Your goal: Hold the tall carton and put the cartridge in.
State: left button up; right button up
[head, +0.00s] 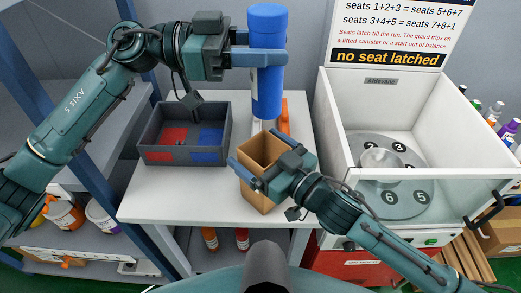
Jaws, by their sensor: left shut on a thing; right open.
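The tall carton (258,196) is brown, open at the top and upright on the white table. The cartridge (267,95) is a blue cylinder, held upright above and slightly behind the carton. My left gripper (270,58) is shut on its upper part. Below the cartridge, a white piece shows behind the carton; I cannot tell whether it belongs to the cartridge.
A grey bin (184,157) with red and blue sections stands left of the carton. An orange item (285,117) is behind the carton. A white open machine (430,155) with numbered seats stands at right. The table's front left is clear.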

jog(key=shift+c, duration=0.2)
jog(key=c, duration=1)
pick_arm(q)
jog(key=w+a+f+n+t+y, duration=0.1)
jog(key=w+a+f+n+t, duration=0.3)
jog(key=f, duration=0.3)
jog(key=w+a+f+n+t+y, duration=0.1)
jog(key=w+a+f+t, duration=0.3)
jog(key=f, duration=0.3)
notch_tip(320, 180, down, 12)
jog(key=w, duration=0.2)
jog(key=shift+d+n+t, duration=0.3)
jog(key=shift+d, duration=0.05)
